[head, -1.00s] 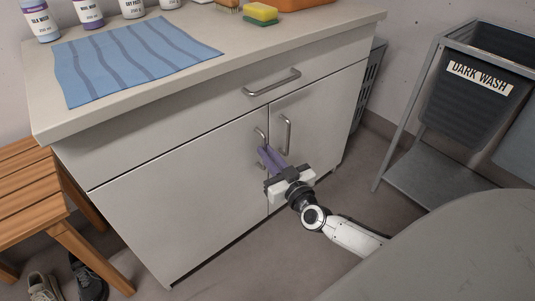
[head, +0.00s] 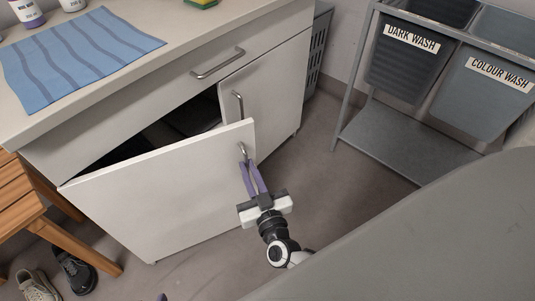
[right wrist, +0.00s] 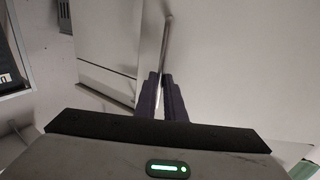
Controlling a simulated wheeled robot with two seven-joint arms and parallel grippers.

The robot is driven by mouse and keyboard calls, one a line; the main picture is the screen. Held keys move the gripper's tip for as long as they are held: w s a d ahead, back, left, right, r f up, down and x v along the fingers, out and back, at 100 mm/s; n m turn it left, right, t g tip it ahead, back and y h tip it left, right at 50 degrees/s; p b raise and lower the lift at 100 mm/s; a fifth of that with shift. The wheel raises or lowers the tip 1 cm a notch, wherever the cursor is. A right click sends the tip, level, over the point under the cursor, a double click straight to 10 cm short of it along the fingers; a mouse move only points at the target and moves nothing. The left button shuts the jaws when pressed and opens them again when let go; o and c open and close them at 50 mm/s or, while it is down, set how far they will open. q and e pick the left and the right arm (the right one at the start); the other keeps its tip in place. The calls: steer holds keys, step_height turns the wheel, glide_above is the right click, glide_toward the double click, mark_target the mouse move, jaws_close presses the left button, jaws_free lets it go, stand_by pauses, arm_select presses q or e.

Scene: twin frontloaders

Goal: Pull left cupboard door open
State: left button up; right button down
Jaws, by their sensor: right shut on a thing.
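The white left cupboard door (head: 165,190) stands partly open, swung out from the cabinet, with a dark gap above and behind it. Its metal bar handle (head: 242,150) is near the door's free edge. My right gripper (head: 247,166), with purple fingers, is shut on this handle; the right wrist view shows the handle (right wrist: 166,45) running up from between the fingers. The right cupboard door (head: 262,95) is closed and has its own handle (head: 238,103).
A drawer with a bar handle (head: 218,64) is shut above the doors. A wooden bench (head: 30,215) and shoes (head: 75,270) are at the left. A laundry rack (head: 410,150) stands at the right. Floor between rack and cabinet is clear.

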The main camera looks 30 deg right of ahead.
arm_select(q)
steer(key=shift+s+d, duration=0.2)
steer(key=shift+s, duration=0.05)
arm_select(e)
steer(key=shift+s+a, duration=0.35)
steer(key=c, duration=1.8)
jaws_free()
steer(key=shift+w, duration=0.1)
steer(key=shift+c, duration=0.2)
arm_select(q)
steer(key=shift+w, duration=0.1)
